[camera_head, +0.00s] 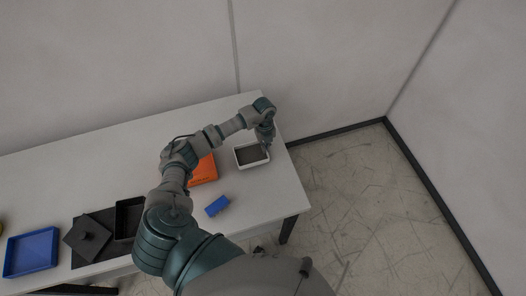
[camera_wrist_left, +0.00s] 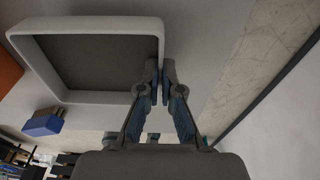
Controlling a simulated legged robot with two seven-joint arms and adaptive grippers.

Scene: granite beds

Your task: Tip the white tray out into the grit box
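The white tray (camera_head: 238,156) sits on the table's far right part, with a dark grey floor inside. It fills the upper left of the left wrist view (camera_wrist_left: 92,25). My left gripper (camera_head: 267,146) is at the tray's right side. In the left wrist view its two fingertips (camera_wrist_left: 159,78) are close together with the tray's wall between them, so it looks shut on the wall. A black open box (camera_head: 118,220) stands at the lower left, partly hidden by my arm; no label shows whether it is the grit box. My right gripper is out of view.
A dark lid with a knob (camera_head: 88,236) lies beside the black box. A blue tray (camera_head: 31,252) is at the far left. An orange item (camera_head: 205,170) lies left of the white tray, partly behind my arm. The table's right end is clear.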

